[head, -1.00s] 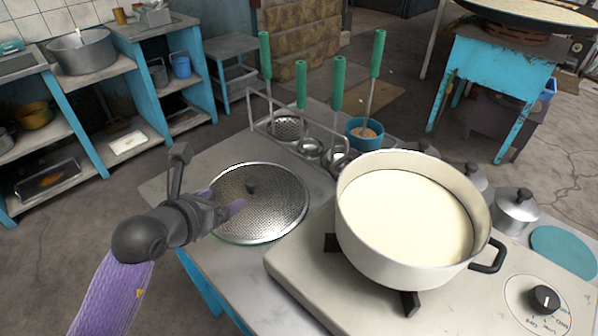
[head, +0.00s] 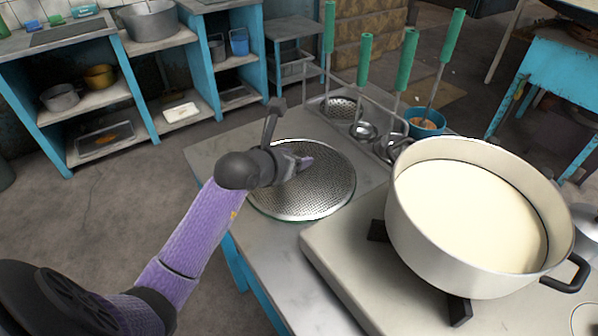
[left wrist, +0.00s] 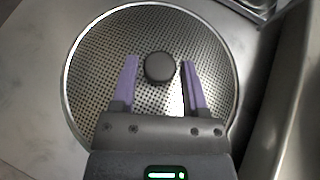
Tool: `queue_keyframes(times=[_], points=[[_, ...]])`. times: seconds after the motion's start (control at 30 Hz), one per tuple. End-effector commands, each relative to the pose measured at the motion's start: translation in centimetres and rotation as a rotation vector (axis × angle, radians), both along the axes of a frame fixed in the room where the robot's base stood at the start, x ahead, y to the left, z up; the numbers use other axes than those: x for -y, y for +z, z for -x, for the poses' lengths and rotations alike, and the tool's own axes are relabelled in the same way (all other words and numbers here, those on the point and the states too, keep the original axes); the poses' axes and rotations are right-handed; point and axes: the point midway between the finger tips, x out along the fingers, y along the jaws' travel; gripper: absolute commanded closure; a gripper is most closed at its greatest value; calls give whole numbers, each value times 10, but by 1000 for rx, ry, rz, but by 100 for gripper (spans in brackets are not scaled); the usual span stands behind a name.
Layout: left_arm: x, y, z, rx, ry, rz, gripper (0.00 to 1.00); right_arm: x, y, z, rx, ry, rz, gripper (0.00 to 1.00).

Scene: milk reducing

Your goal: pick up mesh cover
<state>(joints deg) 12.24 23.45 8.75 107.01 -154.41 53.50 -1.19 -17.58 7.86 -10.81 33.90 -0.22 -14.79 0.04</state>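The mesh cover (head: 318,192) is a round, perforated metal lid lying flat on the metal counter, left of the stove. Its dark round knob (left wrist: 160,67) shows in the left wrist view. My left gripper (head: 299,164) is over the cover, and its two purple fingers are apart. In the left wrist view the open fingers (left wrist: 161,82) stand on either side of the knob, with a gap on each side. In the head view the gripper hides the knob. My right gripper is in neither view.
A large pot of milk (head: 470,220) stands on the stove (head: 345,240) right of the cover. A rack with green-handled ladles (head: 363,130) and a blue cup (head: 427,124) stand behind. The counter (head: 222,150) is bare left of the cover.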

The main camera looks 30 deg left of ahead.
Motion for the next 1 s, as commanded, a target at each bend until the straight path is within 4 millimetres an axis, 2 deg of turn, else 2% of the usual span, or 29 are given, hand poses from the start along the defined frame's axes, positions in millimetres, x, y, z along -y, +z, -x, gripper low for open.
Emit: queue_keyframes(times=[0.03, 0.2, 0.27, 0.73, 0.83, 1.0], points=[[0, 0, 0, 0, 0, 0, 55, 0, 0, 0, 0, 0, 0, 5], [0, 0, 0, 0, 0, 0, 91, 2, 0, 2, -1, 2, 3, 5], [0, 0, 0, 0, 0, 0, 100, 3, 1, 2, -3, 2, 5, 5], [0, 3, 0, 2, 0, 0, 100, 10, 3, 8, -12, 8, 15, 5], [0, 23, 0, 6, -1, -2, 100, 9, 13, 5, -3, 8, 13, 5], [0, 72, 0, 8, -1, -2, 100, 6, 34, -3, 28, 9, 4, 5]])
